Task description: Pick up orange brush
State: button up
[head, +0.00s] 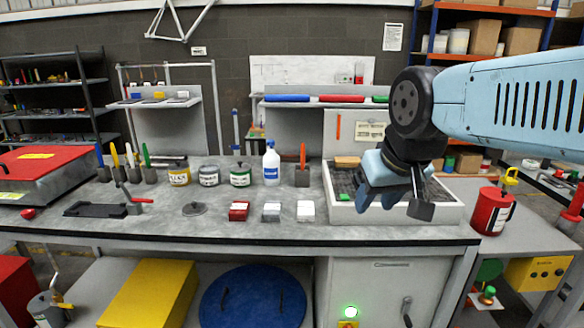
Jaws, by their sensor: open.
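An upright orange-handled tool, which looks like the orange brush (303,156), stands in a small grey holder (302,177) on the bench, right of the white bottle. Its lower end is hidden in the holder. My gripper (392,203) is open and points down over the tray at the right of the bench. It is to the right of the orange handle and apart from it. Nothing shows between its fingers.
A white bottle (271,165) stands left of the orange handle. Red, grey and white blocks (272,212) lie in front. A shallow tray (440,211) is under my gripper. Several cans and other upright handles (130,156) stand further left. The bench's front middle is partly clear.

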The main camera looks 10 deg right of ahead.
aim_at(302, 145)
jog(key=i, duration=0.95)
jog(key=z, duration=0.05)
